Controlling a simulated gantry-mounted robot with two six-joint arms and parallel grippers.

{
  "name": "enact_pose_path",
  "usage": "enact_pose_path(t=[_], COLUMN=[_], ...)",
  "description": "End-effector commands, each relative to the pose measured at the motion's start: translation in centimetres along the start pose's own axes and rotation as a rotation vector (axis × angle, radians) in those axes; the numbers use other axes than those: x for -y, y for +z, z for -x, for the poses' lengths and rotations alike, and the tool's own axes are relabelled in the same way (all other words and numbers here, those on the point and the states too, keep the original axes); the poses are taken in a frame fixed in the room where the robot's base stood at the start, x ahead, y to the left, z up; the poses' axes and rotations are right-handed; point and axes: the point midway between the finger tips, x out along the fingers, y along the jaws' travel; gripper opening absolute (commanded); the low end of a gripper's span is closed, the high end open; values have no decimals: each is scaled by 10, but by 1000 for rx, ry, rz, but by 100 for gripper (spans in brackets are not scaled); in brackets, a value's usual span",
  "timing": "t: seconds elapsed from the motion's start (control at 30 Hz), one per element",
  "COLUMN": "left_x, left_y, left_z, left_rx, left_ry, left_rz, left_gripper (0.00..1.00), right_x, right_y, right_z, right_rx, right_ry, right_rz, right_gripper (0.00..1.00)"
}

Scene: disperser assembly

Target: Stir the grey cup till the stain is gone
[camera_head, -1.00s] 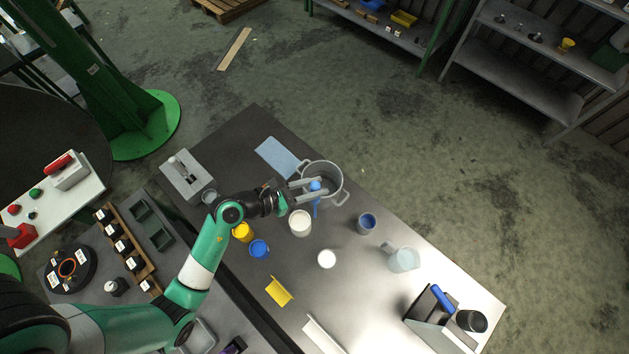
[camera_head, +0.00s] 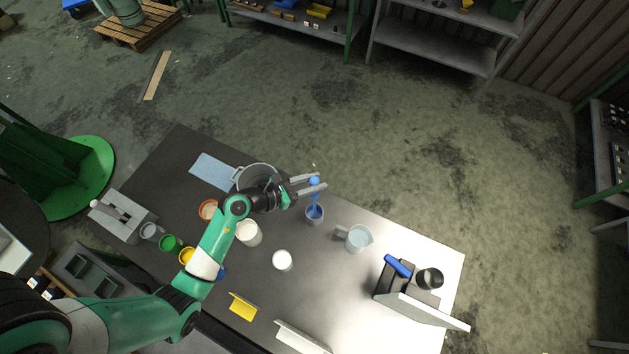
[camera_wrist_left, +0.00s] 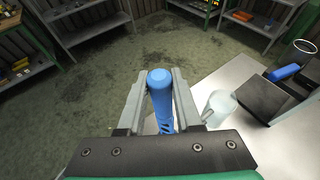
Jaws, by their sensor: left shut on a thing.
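My left gripper (camera_head: 314,187) is shut on a blue stirring tool (camera_head: 315,181). In the left wrist view the tool's blue handle (camera_wrist_left: 160,95) stands between the two grey fingers. The cup's base is on the table, just below the fingertips in the picture. My right gripper is not in view.
A large grey pot (camera_head: 257,177) stands left of the gripper, partly behind my arm, near a light blue cloth (camera_head: 213,172). A clear jug (camera_head: 358,238) stands right of the cup. White containers (camera_head: 248,232) and a yellow holder (camera_head: 243,306) are nearer. A rack (camera_head: 423,310) stands at the right.

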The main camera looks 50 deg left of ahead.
Motion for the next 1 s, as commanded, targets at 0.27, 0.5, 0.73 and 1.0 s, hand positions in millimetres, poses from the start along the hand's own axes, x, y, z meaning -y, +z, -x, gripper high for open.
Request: enact_pose_path(t=[0.27,0.5,0.73,1.0], left_x=[0,0,0,0], left_y=[-27,-48,-70,-96], left_z=[-11,-20,-29,-40], left_rx=[0,0,0,1], left_ry=[0,-1,0,0], left_rz=[-2,0,-1,-1], left_gripper=[0,0,0,0], right_x=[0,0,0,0], right_y=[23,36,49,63], right_z=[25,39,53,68], right_rx=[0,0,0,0], right_ry=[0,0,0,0], right_rz=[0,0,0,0], right_gripper=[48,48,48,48])
